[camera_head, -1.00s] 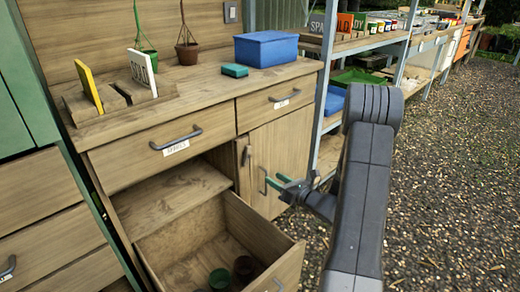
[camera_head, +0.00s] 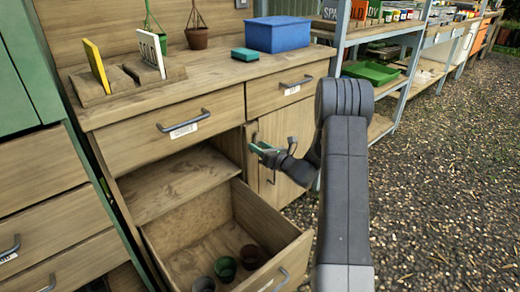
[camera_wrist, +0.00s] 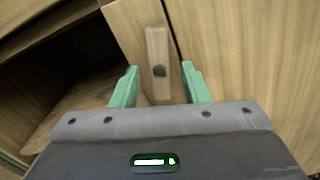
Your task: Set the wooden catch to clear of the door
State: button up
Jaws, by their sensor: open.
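The wooden catch (camera_wrist: 157,42) is a short pale bar with a dark screw in its middle. In the wrist view it stands roughly upright on the cabinet frame, alongside the dark gap at the edge of the door (camera_wrist: 240,50). Its upper end lies close to the gap. My gripper (camera_wrist: 159,68) is open, with one green finger on each side of the catch's lower part; I cannot tell whether either touches it. In the head view my gripper (camera_head: 262,149) is in front of the door's left edge and partly hides the catch. The door (camera_head: 298,135) looks shut.
An open drawer (camera_head: 295,262) with several pots juts out below my gripper. An open compartment (camera_head: 165,185) lies to the left. A blue box (camera_head: 278,35) stands on the bench top. Gravel floor (camera_head: 440,180) is free to the right.

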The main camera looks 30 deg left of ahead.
jog(key=shift+a, duration=0.15)
grip_shut()
jog(key=shift+w+n+b, duration=0.1)
jog(key=shift+n+b, duration=1.5)
jog(key=shift+b, duration=0.15)
grip_release()
jog(key=p+v, duration=0.3)
jog(key=v, duration=1.1)
